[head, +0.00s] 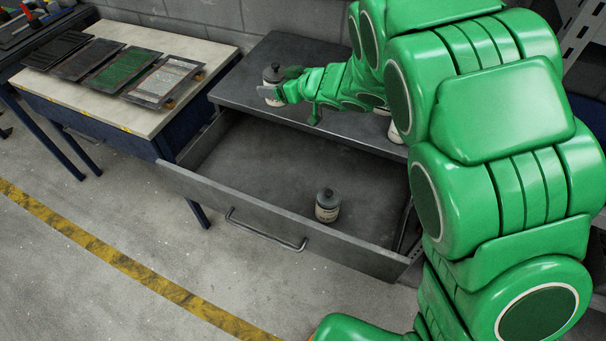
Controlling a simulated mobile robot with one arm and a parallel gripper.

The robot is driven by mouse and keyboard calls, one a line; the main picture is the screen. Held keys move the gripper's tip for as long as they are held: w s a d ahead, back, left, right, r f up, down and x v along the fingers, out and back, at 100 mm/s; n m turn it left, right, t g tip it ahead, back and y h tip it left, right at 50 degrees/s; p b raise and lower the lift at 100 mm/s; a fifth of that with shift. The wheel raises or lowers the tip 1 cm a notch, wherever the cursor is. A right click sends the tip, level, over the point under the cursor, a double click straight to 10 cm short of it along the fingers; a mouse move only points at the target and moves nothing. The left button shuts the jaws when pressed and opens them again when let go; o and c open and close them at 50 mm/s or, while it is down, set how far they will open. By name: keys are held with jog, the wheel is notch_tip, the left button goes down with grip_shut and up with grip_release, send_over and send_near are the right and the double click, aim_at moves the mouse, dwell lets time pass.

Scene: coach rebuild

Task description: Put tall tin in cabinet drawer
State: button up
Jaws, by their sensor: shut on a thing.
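My green arm reaches across the cabinet top (255,68), and my gripper (274,92) is shut on a tin (271,75) with a dark lid and a pale body. My fingers cover part of it. It looks upright at the top's left part; I cannot tell whether it touches the surface. The cabinet drawer (240,205) is pulled wide open below. A similar dark-lidded tin (327,206) stands upright inside, towards the drawer's front right. I cannot tell from this view which tin is taller.
A pale object (393,131) on the cabinet top is mostly hidden by my arm. A workbench (120,112) with several flat panels stands at the left, close to the drawer. The drawer's left and middle floor is clear. A yellow line (110,260) crosses the open floor.

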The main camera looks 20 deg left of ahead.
jog(key=s+f+n+g, duration=0.2)
jog(key=s+f, duration=0.2)
jog(key=f, duration=0.1)
jog(key=n+g, duration=0.3)
jog(key=g, duration=0.1)
send_over(285, 182)
jog(key=shift+f, duration=9.25)
jog(key=shift+f, duration=0.1)
jog(key=o, duration=1.4)
